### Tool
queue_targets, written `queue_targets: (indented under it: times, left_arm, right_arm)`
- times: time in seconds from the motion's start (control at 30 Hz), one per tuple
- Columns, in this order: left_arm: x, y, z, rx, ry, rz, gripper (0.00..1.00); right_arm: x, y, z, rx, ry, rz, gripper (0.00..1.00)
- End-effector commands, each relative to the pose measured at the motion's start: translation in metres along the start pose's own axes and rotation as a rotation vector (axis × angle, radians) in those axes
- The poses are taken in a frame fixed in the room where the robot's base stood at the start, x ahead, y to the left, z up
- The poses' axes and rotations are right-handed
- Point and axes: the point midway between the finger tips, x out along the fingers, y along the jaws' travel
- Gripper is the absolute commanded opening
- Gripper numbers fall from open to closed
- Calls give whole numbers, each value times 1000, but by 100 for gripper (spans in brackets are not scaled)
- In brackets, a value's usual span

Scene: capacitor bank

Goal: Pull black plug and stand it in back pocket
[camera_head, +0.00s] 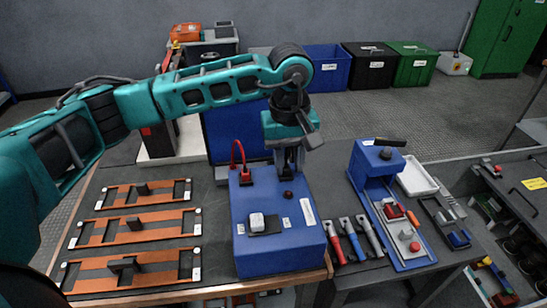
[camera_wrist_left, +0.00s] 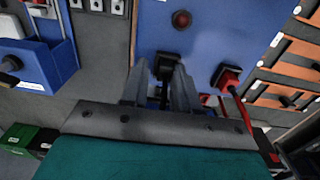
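My left gripper (camera_head: 290,172) points down at the back of the blue cabinet's top (camera_head: 270,256). In the left wrist view its two fingers (camera_wrist_left: 163,85) stand on either side of the black plug (camera_wrist_left: 165,66), close to it. I cannot tell whether they touch it. In the head view the fingers hide the plug. A red plug (camera_head: 245,177) with a red cable sits in the cabinet beside it, and also shows in the left wrist view (camera_wrist_left: 228,76). I cannot make out which pocket is the back pocket. My right gripper is not in view.
Three orange boards (camera_head: 146,226) with dark blocks lie on the bench at left. The cabinet top bears a white switch (camera_head: 257,221) and a dark red button (camera_head: 288,195). Several hand tools (camera_head: 351,240) and a blue tray (camera_head: 410,265) are at right. Bins stand behind.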

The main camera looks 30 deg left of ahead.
Motion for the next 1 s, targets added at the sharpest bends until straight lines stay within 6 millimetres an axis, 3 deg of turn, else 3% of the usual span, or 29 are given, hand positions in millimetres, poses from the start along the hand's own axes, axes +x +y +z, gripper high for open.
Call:
queue_targets:
  times: [0.03, 0.13, 0.6, 0.8, 1.0]
  left_arm:
    - [10, -10, 1, -5, -10, -41, 45]
    - [-4, -9, 0, -5, -7, -37, 45]
    - [-109, 0, 2, 1, 4, -6, 45]
    - [-128, 1, 3, 0, 4, -3, 45]
    - [-131, 2, 3, 0, 4, -2, 45]
  right_arm:
    - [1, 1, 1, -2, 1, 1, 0]
    - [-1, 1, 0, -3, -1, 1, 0]
    - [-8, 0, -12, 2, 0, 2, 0]
    - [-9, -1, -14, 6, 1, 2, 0]
    - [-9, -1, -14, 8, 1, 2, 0]
